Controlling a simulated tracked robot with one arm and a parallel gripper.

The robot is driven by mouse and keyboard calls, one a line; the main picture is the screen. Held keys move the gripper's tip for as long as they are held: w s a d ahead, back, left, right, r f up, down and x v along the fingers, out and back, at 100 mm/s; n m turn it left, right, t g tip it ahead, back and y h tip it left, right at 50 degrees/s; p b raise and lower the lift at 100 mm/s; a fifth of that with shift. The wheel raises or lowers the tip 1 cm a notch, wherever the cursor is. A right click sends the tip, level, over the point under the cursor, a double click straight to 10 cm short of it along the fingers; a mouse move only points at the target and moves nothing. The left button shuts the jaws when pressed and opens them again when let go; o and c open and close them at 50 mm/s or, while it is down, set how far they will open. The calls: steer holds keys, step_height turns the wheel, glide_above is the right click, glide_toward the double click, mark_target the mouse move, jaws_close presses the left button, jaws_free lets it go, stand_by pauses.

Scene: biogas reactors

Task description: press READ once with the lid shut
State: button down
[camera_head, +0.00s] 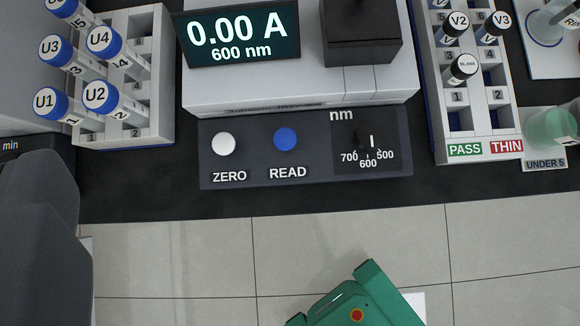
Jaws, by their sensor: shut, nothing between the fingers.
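The photometer (290,92) stands on the dark bench in the upper middle. Its display (242,33) shows 0.00 A and 600 nm. The blue READ button (285,139) is on the dark front panel, right of the white ZERO button (223,144). The black lid block (362,42) sits flat on the instrument and looks shut; its top end is cut off by the frame. My gripper (42,160) appears as a dark grey shape at the left edge, shut and empty, well left of the buttons and apart from them.
A rack (152,60) with several blue-capped U vials stands left of the photometer. Another rack (478,150) on the right holds black-capped vials, including BLANK. A greenish beaker (550,128) stands beside it. The tiled floor (345,232) in front is partly clear.

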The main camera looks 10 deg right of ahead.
mark_target(281, 135)
steer(key=w+d+f+m+g+p, duration=0.1)
steer(key=w+d+f+m+p, duration=0.1)
steer(key=d+f, duration=0.6)
step_height(281, 135, down, 4)
steer(key=shift+r+m, duration=0.1)
steer(key=shift+m, duration=0.5)
step_height(281, 135, down, 9)
steer(key=b, duration=0.6)
steer(key=shift+b, duration=0.35)
stand_by(0.9)
steer(key=shift+w+f, duration=0.1)
steer(key=shift+f, duration=0.25)
steer(key=shift+f+b, duration=0.9)
stand_by(1.1)
steer(key=shift+r, duration=0.1)
steer(key=shift+r+p, duration=1.05)
steer(key=shift+r, duration=0.25)
